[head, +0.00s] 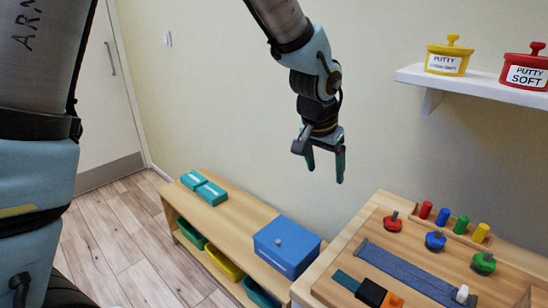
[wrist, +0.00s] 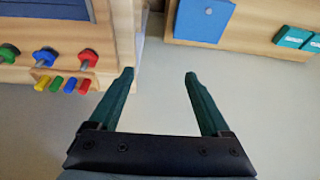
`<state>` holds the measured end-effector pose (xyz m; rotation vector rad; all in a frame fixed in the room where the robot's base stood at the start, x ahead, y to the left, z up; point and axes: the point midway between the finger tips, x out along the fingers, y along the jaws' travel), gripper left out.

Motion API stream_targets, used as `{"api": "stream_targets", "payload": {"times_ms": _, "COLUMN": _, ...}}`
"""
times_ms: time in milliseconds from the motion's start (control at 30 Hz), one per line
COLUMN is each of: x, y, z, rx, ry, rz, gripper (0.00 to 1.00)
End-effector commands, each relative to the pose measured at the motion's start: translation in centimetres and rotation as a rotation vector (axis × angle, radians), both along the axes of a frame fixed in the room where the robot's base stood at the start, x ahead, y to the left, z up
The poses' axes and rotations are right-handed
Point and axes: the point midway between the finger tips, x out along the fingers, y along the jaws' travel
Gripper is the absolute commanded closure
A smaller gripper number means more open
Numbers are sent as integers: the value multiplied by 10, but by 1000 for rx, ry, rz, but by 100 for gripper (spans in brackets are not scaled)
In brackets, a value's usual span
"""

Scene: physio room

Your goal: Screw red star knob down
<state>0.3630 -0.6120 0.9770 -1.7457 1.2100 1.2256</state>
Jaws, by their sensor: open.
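The red star knob (head: 393,222) sits on a bolt at the back left of the wooden board (head: 345,252) in the head view. It also shows in the wrist view (wrist: 88,56), with the bolt tip standing out of it. My gripper (head: 325,165) hangs open and empty in the air, up and to the left of the red knob. Its two fingertips (wrist: 160,75) show apart in the wrist view, with nothing between them. A blue knob (head: 435,241) and a green knob (head: 484,263) sit on bolts to the right of the red one.
Red, blue, green and yellow pegs (head: 442,217) stand behind the knobs. A blue strap (head: 410,272) crosses the board in front. A blue box (head: 287,245) stands on the low bench (head: 228,222) at left. A wall shelf (head: 470,82) holds putty tubs above right.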

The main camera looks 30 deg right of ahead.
Motion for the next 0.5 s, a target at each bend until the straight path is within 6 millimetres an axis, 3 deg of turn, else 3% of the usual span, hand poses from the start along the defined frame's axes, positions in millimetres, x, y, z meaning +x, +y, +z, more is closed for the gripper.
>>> {"api": "stream_targets", "payload": {"times_ms": 500, "x": 62, "y": 72, "z": 9, "rx": 35, "ry": 9, "rz": 180, "gripper": 19}}
